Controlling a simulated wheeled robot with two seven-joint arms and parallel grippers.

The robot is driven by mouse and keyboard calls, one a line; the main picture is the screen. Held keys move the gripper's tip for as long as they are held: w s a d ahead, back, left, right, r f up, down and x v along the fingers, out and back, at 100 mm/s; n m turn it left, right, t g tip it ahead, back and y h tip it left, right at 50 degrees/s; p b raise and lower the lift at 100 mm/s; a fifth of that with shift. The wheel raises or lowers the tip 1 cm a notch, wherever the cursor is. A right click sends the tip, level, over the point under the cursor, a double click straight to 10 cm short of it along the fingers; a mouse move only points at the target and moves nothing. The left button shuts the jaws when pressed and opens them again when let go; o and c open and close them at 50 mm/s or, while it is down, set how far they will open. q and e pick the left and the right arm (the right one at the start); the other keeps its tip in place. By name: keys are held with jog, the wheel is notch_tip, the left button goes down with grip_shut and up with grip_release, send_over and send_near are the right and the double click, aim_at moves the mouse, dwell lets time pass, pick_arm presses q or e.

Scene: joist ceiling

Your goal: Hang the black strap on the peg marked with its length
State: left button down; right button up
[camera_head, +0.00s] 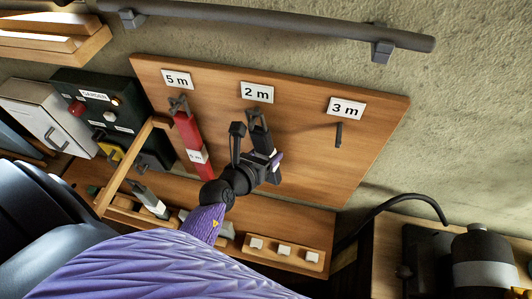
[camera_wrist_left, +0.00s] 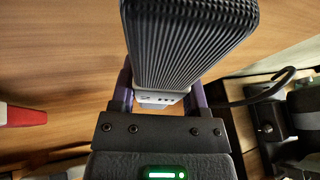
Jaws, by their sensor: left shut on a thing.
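The black strap (camera_head: 261,138) is upright against the wooden peg board (camera_head: 310,165), under the 2 m sign (camera_head: 257,92). Its metal top end is at the 2 m peg; I cannot tell whether it is hooked over it. My left gripper (camera_head: 271,167) is shut on the lower part of the strap. In the left wrist view the ribbed black strap (camera_wrist_left: 187,45) rises between the purple fingers (camera_wrist_left: 160,92), with a white label (camera_wrist_left: 160,98) that seems to read 2 m. The 3 m peg (camera_head: 338,135) is bare. My right gripper is not in view.
A red strap (camera_head: 187,135) hangs under the 5 m sign (camera_head: 177,79), left of my gripper. A grey rail (camera_head: 290,24) runs above the board. A wooden block with white labels (camera_head: 284,250) lies below. A dark machine (camera_head: 480,255) stands at right.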

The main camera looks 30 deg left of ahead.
pick_arm(q)
grip_release()
jog(key=d+v, duration=0.1)
jog(key=v, duration=0.9)
jog(key=shift+a, duration=0.45)
